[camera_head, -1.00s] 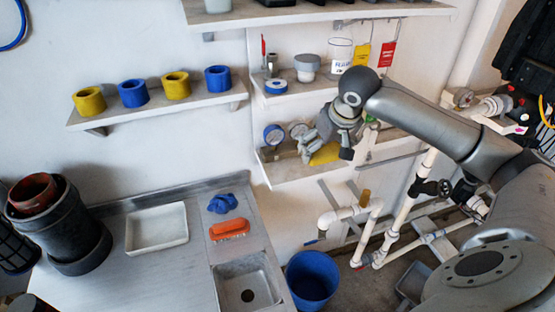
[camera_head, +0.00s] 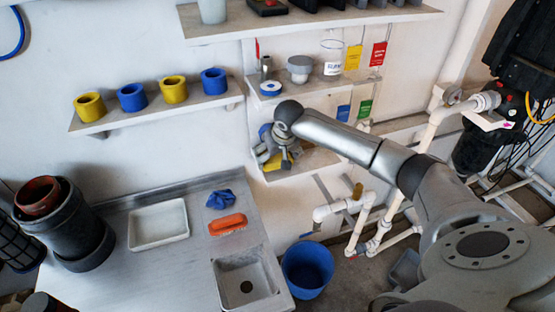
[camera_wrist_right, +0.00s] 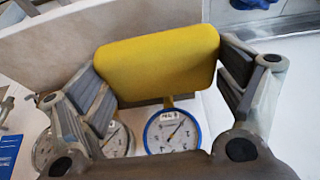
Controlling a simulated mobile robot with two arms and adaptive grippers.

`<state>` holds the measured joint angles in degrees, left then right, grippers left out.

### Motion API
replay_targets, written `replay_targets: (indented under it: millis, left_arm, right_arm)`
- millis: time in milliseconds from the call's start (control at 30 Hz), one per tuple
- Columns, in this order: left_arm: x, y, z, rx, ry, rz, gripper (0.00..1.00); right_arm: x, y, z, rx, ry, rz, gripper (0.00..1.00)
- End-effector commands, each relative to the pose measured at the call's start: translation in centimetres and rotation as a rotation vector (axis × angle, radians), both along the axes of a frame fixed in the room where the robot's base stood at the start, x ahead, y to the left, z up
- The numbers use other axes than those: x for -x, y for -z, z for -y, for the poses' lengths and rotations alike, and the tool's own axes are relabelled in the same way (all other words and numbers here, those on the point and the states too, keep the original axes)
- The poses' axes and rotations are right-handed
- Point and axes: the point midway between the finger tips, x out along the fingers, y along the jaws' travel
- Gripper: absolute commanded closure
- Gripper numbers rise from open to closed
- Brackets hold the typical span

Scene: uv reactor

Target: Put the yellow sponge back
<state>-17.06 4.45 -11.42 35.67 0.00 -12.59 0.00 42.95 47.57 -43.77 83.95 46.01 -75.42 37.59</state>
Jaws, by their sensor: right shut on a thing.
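The yellow sponge (camera_head: 278,163) is between the fingers of my right gripper (camera_head: 276,156), at the left part of the lower wall shelf (camera_head: 318,160). In the right wrist view the sponge (camera_wrist_right: 157,62) spans the gap between both finger pads, and the gripper is shut on it. Two round gauges, one blue-rimmed (camera_wrist_right: 172,131) and one grey (camera_wrist_right: 117,140), show just below the sponge in that view. In the head view my gripper mostly hides the gauges. I cannot tell whether the sponge touches the shelf. My left gripper is not in view.
An upper shelf (camera_head: 325,84) holds a blue-and-white roll (camera_head: 270,88), a grey fitting (camera_head: 299,68) and a beaker (camera_head: 332,58). Pipes (camera_head: 345,208) stand at the lower right.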

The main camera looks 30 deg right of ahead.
Motion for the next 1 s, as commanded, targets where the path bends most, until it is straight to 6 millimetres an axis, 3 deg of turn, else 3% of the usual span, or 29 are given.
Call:
replay_targets:
  millis: [33,200,533,567,633,1000]
  left_arm:
    - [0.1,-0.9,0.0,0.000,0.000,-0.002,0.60]
    - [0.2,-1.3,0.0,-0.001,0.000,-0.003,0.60]
    - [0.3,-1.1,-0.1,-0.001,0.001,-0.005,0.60]
    - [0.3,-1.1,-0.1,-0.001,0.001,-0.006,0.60]
    - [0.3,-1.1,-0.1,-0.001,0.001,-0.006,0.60]
    - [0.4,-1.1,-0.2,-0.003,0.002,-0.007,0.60]
  right_arm:
    - [0.3,0.6,0.1,0.003,0.002,-0.009,0.31]
    - [0.2,2.1,0.1,0.003,0.002,-0.004,0.31]
    - [0.2,2.5,0.1,0.002,0.001,-0.005,0.31]
    - [0.2,2.5,0.1,0.002,0.001,-0.004,0.09]
    - [0.2,2.5,0.1,0.002,0.001,-0.004,0.00]
    - [0.2,2.4,0.1,0.002,0.001,-0.003,0.00]
